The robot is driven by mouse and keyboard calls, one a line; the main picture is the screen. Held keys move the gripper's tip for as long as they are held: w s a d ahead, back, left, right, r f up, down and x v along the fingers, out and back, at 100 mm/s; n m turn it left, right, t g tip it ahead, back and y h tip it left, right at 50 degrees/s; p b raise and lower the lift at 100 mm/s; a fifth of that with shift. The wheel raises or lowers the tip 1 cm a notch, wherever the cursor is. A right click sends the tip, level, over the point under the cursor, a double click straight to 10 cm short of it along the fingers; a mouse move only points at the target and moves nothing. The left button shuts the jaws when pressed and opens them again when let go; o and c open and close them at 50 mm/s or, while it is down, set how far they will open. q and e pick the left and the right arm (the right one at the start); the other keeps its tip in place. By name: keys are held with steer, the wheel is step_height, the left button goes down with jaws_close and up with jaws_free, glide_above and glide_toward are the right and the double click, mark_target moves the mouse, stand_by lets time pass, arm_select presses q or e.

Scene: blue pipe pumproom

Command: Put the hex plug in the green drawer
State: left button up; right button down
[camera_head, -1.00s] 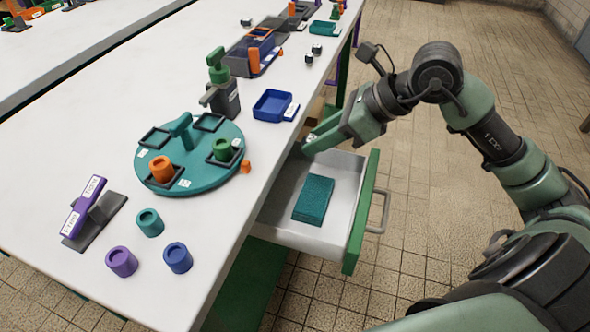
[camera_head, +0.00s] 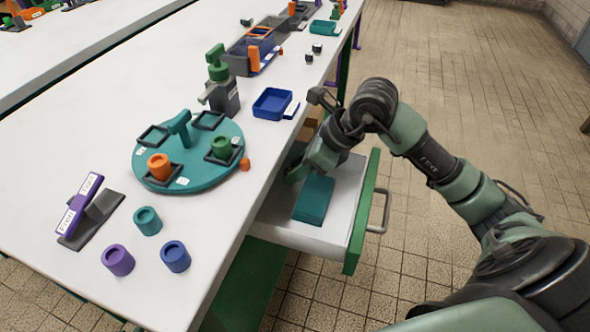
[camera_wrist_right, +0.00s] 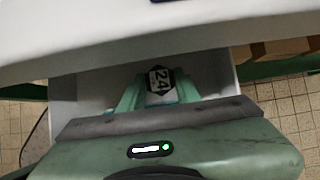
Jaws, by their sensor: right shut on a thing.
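The hex plug (camera_wrist_right: 160,80) shows in the wrist view as a small dark hexagonal piece with a white face marked 24. My right gripper (camera_wrist_right: 157,90) is shut on it, one finger on each side. In the head view, my right gripper (camera_head: 294,177) is low over the inside of the pulled-out green drawer (camera_head: 361,212), near its table side. The plug is hidden there by the gripper. I cannot tell whether the plug touches the drawer floor. My left gripper is not in view.
A teal block (camera_head: 314,199) lies in the drawer beside the gripper. The table (camera_head: 235,250) edge overhangs the drawer's inner side. On top are a blue tray (camera_head: 272,105), a teal turntable (camera_head: 190,185) and several cups. The drawer floor toward the front is clear.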

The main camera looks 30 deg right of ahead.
steer(key=shift+w+a+r+g+h+p, duration=0.25)
steer(key=shift+g+h+p, duration=0.15)
steer(key=shift+g+h, duration=0.4)
steer(key=shift+s+f+b, duration=0.1)
steer(key=shift+f+b, duration=0.2)
steer(key=shift+f, duration=0.5)
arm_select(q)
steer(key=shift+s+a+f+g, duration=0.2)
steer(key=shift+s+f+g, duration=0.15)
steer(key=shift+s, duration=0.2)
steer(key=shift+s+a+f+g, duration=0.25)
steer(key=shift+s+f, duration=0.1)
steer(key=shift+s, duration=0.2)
arm_select(e)
steer(key=shift+d+f, duration=0.1)
steer(key=shift+f, duration=0.1)
steer(key=shift+f, duration=0.1)
steer(key=c, duration=1)
jaws_free()
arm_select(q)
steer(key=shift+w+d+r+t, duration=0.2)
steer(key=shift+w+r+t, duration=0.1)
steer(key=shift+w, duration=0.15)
